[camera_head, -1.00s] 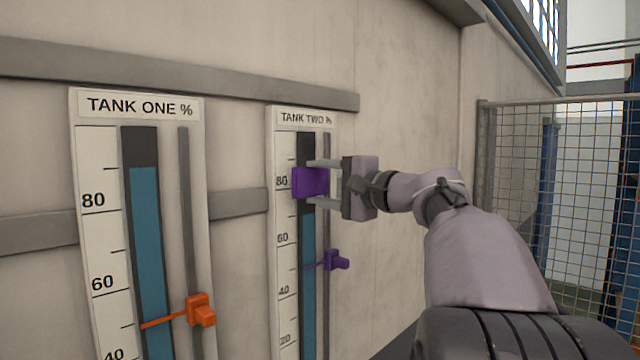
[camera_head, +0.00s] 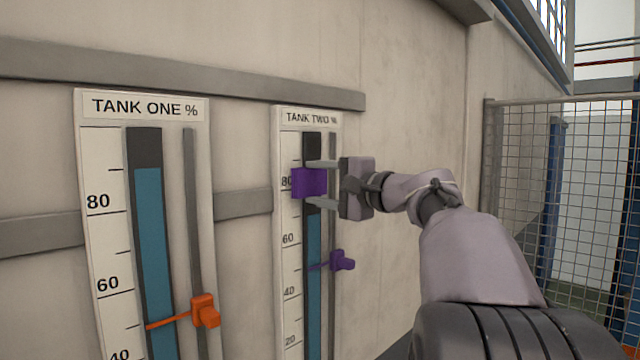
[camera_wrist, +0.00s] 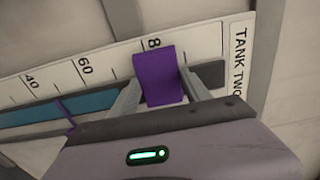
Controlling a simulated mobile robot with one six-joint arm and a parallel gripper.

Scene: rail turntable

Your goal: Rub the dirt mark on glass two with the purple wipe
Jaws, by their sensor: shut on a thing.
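The purple wipe (camera_head: 309,183) is a small block held between the two fingers of my gripper (camera_head: 322,183). It is in front of the tank two gauge (camera_head: 289,262), near the 80 mark, over the dark upper part of glass two (camera_head: 312,144). The wrist view also shows the wipe (camera_wrist: 158,80) between the fingers of my gripper (camera_wrist: 157,94), covering part of the glass and scale near the 8 of 80. I cannot tell whether it touches the glass. No dirt mark shows; the wipe and fingers hide part of the glass.
A purple pointer (camera_head: 342,261) sits on the tank two rail below my gripper. The tank one gauge (camera_head: 104,240) with an orange pointer (camera_head: 205,310) is to the left. A wire mesh fence (camera_head: 540,190) stands at the right. Bare wall lies right of tank two.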

